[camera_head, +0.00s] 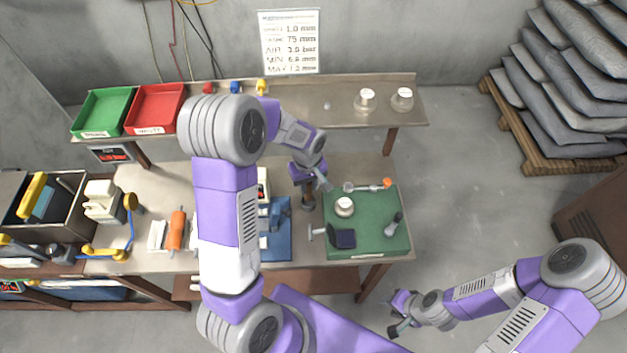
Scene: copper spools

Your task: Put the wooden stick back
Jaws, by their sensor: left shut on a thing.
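My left gripper (316,180) is over the workbench, at the left edge of the green mat (376,222). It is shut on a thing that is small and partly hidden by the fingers. A brown, wood-coloured piece (308,197) shows right below the fingers, and I cannot tell for sure whether it is the wooden stick. My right gripper (400,328) hangs low at the bottom right, off the bench. It is too small and dark to tell whether its jaws are open.
The mat holds a white-topped spool (344,206), an orange-ended tool (386,184), a dark block (343,239) and a dark-handled tool (394,225). A blue fixture (278,243) stands left. Green (104,110) and red (155,108) trays are on the back shelf. My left arm hides mid-bench.

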